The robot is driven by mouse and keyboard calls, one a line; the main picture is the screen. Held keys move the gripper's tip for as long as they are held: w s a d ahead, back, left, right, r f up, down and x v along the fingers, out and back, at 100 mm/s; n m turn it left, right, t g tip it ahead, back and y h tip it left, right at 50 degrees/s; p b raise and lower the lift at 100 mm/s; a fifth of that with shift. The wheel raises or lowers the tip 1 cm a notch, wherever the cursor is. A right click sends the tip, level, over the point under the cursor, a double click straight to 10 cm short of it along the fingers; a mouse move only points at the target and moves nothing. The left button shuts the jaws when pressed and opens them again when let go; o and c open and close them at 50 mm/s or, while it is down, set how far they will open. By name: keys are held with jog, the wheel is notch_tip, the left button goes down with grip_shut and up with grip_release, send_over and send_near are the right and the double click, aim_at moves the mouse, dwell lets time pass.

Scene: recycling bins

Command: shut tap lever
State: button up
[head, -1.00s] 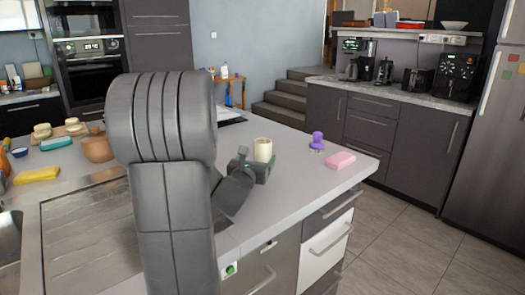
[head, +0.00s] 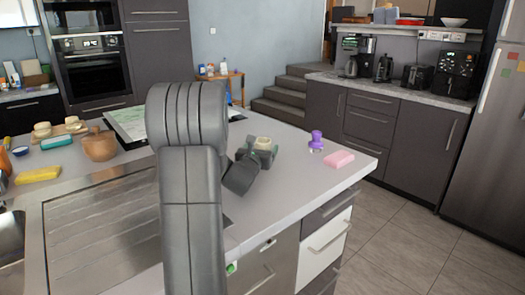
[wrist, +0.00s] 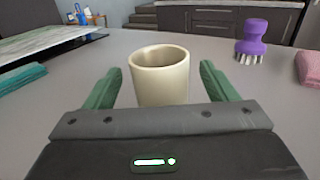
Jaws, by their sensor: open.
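No tap or tap lever shows in these frames. Part of a sink (head: 10,240) shows at the left edge of the head view. My gripper (head: 258,154) is over the right part of the worktop. In the wrist view my gripper (wrist: 160,80) is open, with one green finger on each side of a cream cup (wrist: 160,76). The cup stands upright and looks empty of any visible contents. In the head view only the upper part of the cup (head: 263,142) shows behind the gripper.
The worktop's front right is clear.

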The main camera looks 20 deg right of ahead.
jog(key=c, duration=1.1)
notch_tip(320, 180, up, 10)
jog(key=shift+r+p, duration=0.1)
jog(key=shift+p, duration=0.75)
jog(key=shift+c, duration=0.2)
